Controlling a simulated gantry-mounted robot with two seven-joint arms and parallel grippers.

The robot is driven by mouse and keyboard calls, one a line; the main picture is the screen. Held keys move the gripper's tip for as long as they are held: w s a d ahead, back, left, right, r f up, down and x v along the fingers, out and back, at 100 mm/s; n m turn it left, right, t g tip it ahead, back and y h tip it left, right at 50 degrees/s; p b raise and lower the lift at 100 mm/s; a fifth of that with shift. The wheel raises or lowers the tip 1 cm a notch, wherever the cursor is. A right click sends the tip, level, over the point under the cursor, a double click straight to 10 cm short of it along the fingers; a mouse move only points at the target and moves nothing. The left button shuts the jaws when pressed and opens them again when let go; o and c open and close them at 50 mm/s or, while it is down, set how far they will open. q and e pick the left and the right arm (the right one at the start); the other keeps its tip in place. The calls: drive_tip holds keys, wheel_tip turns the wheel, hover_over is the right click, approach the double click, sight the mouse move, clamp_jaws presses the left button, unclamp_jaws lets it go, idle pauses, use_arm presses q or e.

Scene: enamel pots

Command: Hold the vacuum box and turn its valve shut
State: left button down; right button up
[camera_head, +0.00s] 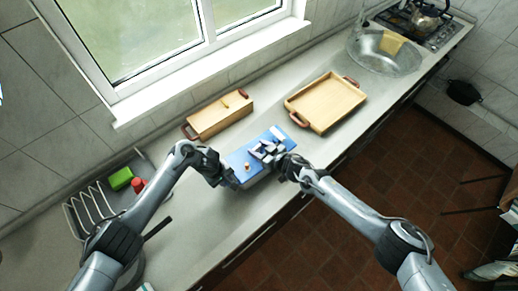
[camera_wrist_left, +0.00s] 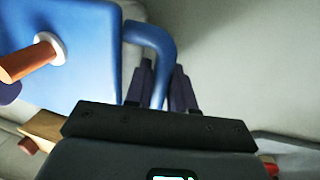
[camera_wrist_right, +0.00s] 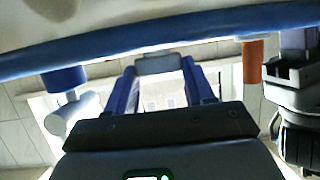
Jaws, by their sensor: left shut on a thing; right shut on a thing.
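The blue vacuum box (camera_head: 240,158) lies on the counter between my two grippers. My left gripper (camera_wrist_left: 160,88) is shut on the box's blue side handle (camera_wrist_left: 150,38). In the head view, its fingertips are at the box's left end. An orange-brown peg with a white collar (camera_wrist_left: 48,48) stands out of the box's blue face. My right gripper (camera_head: 268,152) is over the box's right part. In the right wrist view, its fingers are shut on a grey block (camera_wrist_right: 160,64), likely the valve handle. A white cylinder on a blue base (camera_wrist_right: 70,112) is beside them.
A wooden box with a reddish handle (camera_head: 220,115) stands behind, near the window. A wooden tray (camera_head: 325,102) lies at the back right, before the sink (camera_head: 385,58). A dish rack (camera_head: 90,212) with green and red items is at left. The counter's front edge is close.

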drive_tip(key=n+g+y, duration=0.2)
drive_tip(key=n, duration=0.1)
drive_tip(key=shift+w+d+g, duration=0.2)
drive_tip(key=shift+g, duration=0.1)
drive_tip(key=o, duration=1)
drive_tip(key=shift+o, duration=0.2)
drive_tip(key=shift+s+d, duration=0.1)
drive_tip(key=shift+s, duration=0.05)
drive_tip(key=v, duration=1.1)
drive_tip(key=shift+d+r, duration=0.15)
drive_tip(key=shift+d, duration=0.2)
